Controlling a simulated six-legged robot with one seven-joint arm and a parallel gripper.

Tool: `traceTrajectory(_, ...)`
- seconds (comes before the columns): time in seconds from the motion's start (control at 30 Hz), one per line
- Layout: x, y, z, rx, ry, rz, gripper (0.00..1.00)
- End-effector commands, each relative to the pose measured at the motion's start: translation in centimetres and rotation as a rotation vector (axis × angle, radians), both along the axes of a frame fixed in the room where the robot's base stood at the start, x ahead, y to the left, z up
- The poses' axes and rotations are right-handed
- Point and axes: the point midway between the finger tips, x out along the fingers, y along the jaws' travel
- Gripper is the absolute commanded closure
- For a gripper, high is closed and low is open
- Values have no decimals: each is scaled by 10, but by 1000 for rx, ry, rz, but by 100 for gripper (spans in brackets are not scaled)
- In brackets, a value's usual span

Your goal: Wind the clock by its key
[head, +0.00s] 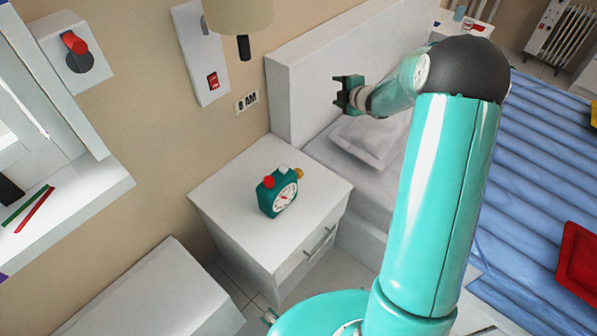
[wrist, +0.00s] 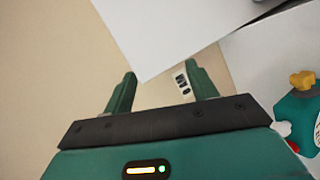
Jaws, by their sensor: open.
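A teal alarm clock (head: 277,193) with a white dial, a red part and a white part on top stands upright on a white nightstand (head: 232,215). A yellow key (head: 298,174) sticks out at its right side. In the wrist view the clock (wrist: 300,112) is cut off by the right edge, with the yellow key (wrist: 302,80) on top in that picture. My gripper (head: 340,94) is open and empty, above the bed's pillow end, up and to the right of the clock. In the wrist view its two fingers (wrist: 160,88) stand apart with nothing between them.
A wall panel with a red switch (head: 213,80), a lamp (head: 240,15) and an "8 AM" label (head: 246,102) are on the wall. The nightstand top around the clock is clear.

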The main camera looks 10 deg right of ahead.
Motion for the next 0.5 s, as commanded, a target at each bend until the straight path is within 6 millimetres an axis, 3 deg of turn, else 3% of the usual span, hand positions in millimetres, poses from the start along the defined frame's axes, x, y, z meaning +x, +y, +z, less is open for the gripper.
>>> traceTrajectory(0.03,2,-3,-25,-5,-10,54,43)
traceTrajectory(0.27,-4,0,-114,-17,-113,319,43)
traceTrajectory(0.5,-46,8,-203,35,-263,562,43)
